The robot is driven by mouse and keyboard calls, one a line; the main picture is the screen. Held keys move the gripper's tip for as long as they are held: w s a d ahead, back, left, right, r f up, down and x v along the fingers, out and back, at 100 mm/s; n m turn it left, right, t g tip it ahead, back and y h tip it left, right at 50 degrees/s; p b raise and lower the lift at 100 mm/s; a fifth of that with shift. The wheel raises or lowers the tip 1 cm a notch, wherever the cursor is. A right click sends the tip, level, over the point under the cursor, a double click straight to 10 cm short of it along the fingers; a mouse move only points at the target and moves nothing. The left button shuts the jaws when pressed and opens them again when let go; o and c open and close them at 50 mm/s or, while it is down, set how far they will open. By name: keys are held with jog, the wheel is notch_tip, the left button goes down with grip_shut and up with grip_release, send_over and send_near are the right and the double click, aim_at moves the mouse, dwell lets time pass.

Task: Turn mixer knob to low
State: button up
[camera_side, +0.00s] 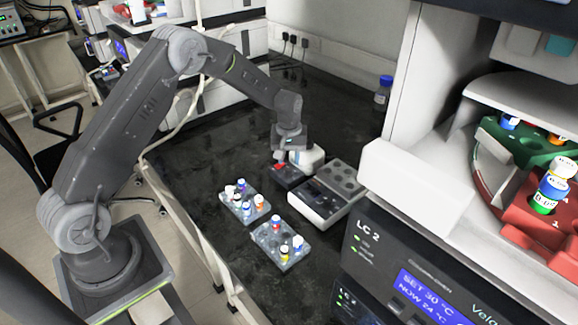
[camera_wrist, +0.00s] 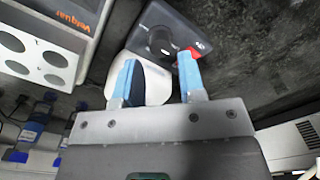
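The mixer is a small dark box (camera_wrist: 184,27) with a round dark knob (camera_wrist: 160,41) and a red switch (camera_wrist: 193,51) on its face. A white rounded part (camera_wrist: 151,88) adjoins it and shows between my fingers. In the side view, the mixer's dark box (camera_side: 290,178) stands under my gripper, with the white part (camera_side: 308,158) behind. My gripper (camera_wrist: 157,68) is open, its two blue-tipped fingers apart with nothing held. The knob lies just beyond the fingertips. I cannot tell whether they touch it, nor read the knob's setting.
A grey-white block device (camera_side: 320,208) with round wells stands right of the mixer. Two grey tube racks (camera_side: 236,206) (camera_side: 268,250) with coloured-cap tubes stand in front. A large white instrument (camera_side: 415,175) borders the right. The dark bench (camera_side: 190,165) is clear at left.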

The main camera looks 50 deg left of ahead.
notch_tip(320, 180, up, 10)
jog(key=shift+f, duration=0.2)
notch_tip(320, 180, up, 9)
jog(key=m+t, duration=0.1)
jog(key=m, duration=0.1)
send_over(289, 168)
jog(key=s+d, duration=0.4)
jog(key=s, duration=0.1)
jog(key=s+d+r+m+t, duration=0.2)
jog(key=s+d+r, duration=0.2)
jog(key=s+r, duration=0.35)
jog(key=s+d+m+t, duration=0.1)
jog(key=s+d+m, duration=0.1)
jog(key=s, duration=0.7)
jog(key=s+d+m+t, duration=0.1)
jog(key=s+d+m, duration=0.1)
jog(key=s, duration=0.7)
jog(key=shift+s+m+t, duration=0.25)
jog(key=shift+m+t, duration=0.05)
jog(key=shift+m, duration=0.3)
